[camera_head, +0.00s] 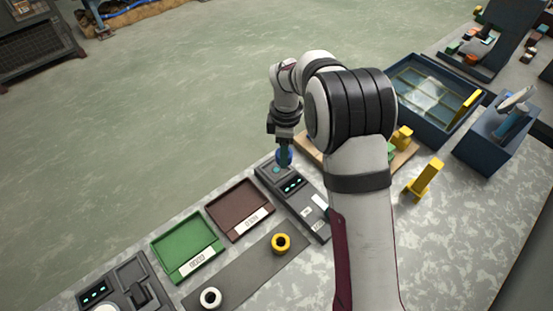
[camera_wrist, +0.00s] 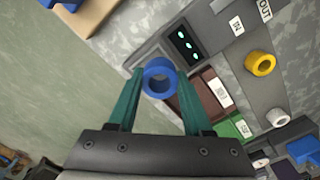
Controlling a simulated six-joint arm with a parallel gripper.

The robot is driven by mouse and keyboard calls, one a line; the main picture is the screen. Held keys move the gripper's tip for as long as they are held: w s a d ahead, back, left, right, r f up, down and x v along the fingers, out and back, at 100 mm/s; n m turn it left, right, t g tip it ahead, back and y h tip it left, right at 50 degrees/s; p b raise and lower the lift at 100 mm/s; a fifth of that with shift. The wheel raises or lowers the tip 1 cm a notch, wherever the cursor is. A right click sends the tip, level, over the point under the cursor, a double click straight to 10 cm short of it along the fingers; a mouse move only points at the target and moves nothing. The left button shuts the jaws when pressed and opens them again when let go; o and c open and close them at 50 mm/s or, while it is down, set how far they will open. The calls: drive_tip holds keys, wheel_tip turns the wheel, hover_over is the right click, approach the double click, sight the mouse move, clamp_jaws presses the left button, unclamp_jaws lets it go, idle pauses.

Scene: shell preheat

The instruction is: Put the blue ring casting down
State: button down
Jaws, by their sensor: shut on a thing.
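The blue ring casting (camera_wrist: 147,80) is held between the two green fingers of my gripper (camera_wrist: 158,85) in the wrist view. In the head view the blue ring (camera_head: 284,156) shows at the end of my gripper (camera_head: 284,150), over the far end of a dark grey device with lit green marks (camera_head: 293,186). I cannot tell whether the ring touches the device. The same device (camera_wrist: 180,38) lies just beyond the ring in the wrist view. My arm hides part of the device's right side in the head view.
A brown tray (camera_head: 238,208) and a green tray (camera_head: 186,243) lie left of the device. A yellow ring (camera_head: 280,243) and a white ring (camera_head: 210,297) sit on a grey strip. A blue bin (camera_head: 435,97) and a yellow upright piece (camera_head: 426,177) stand at right.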

sight(276, 170)
drive_tip(key=shift+w+a+f, duration=0.25)
drive_tip(key=shift+a+f, duration=0.65)
drive_tip(key=shift+a, duration=0.15)
drive_tip(key=shift+f, duration=1.75)
drive_tip(key=shift+c, duration=1.6)
unclamp_jaws()
drive_tip(key=shift+f, duration=0.1)
wheel_tip(276, 170, up, 12)
drive_tip(key=shift+r, duration=0.15)
drive_tip(key=s+d+r+m, duration=0.6)
drive_tip(key=s+r+m, duration=0.1)
drive_tip(key=s, duration=0.2)
drive_tip(key=s+d+m+y, duration=0.1)
drive_tip(key=s+d+m, duration=0.1)
drive_tip(key=s+m, duration=0.6)
drive_tip(key=s+d+f+m, duration=0.1)
drive_tip(key=s+d+m, duration=0.1)
drive_tip(key=s+m, duration=0.6)
drive_tip(key=s, duration=0.7)
drive_tip(key=shift+s+d+f+m+y, duration=0.2)
drive_tip(key=shift+d+f+m+y, duration=0.1)
drive_tip(key=shift+y, duration=0.1)
